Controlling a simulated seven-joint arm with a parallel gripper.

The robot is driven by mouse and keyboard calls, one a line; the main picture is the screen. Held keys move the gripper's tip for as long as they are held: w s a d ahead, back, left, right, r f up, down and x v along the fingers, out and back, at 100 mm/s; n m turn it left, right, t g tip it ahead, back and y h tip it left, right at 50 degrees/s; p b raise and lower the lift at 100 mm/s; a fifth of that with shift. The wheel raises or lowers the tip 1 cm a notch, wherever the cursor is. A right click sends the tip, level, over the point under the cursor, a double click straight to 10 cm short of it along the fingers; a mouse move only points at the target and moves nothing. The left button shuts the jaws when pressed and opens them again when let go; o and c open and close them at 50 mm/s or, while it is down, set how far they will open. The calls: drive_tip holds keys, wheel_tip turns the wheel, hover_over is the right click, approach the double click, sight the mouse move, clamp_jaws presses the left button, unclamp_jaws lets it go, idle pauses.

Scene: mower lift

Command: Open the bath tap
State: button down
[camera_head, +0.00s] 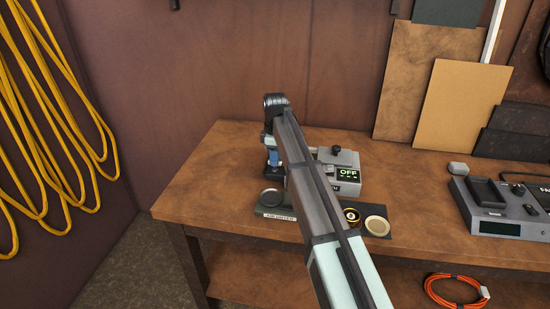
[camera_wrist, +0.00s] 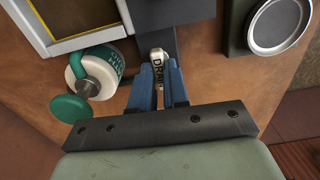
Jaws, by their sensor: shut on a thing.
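My gripper (camera_wrist: 158,88) has blue fingers, which are shut on a small pale lever (camera_wrist: 157,62) with dark lettering that seems to begin "DRA". The lever's rounded tip shows beyond the fingers, and a dark block lies behind it. Left of the fingers in the wrist view is a teal round knob (camera_wrist: 72,108) on a metal stem, beside a white and teal cylinder (camera_wrist: 103,66) with print. I cannot tell which part is the bath tap. In the head view my gripper (camera_head: 273,160) points down at the bench, and my arm hides much of the spot.
A grey device (camera_head: 345,160) with an "OFF" display stands right of my gripper on the wooden bench (camera_head: 205,180). Another grey device (camera_head: 490,210) stands at right. Bench space between the devices is clear.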

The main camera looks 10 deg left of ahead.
drive_tip(key=shift+n, duration=0.3)
drive_tip(key=c, duration=1.1)
unclamp_jaws()
wheel_tip(320, 180, up, 14)
drive_tip(key=shift+f, duration=0.1)
